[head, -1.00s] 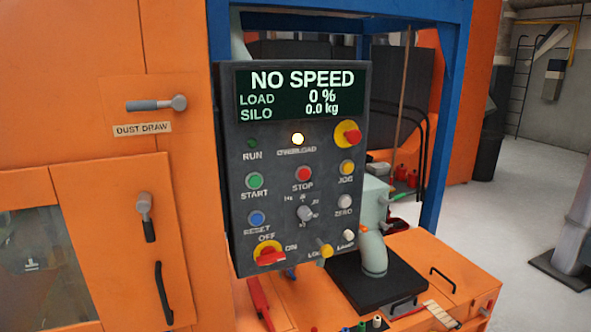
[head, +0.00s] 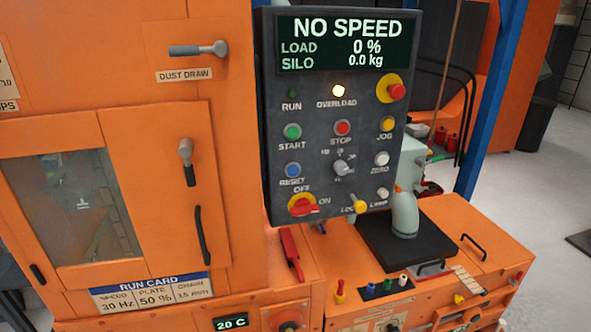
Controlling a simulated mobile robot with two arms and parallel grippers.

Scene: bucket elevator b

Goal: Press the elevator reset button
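The blue reset button (head: 292,170) is on the left side of the dark control panel (head: 328,110), below the green start button (head: 292,132) and above the red off/on switch (head: 303,205). Its label reads RESET. The panel's screen (head: 341,43) reads NO SPEED, load 0 %, silo 0.0 kg. The overload lamp (head: 338,91) glows yellow-white, and the run lamp (head: 293,94) looks dark. Neither of my grippers is in view.
An orange cabinet with a window (head: 75,210) and door handles (head: 188,160) stands left of the panel. An orange bench with a black plate (head: 385,250) and several small coloured fittings lies below right. A blue post (head: 492,100) rises behind.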

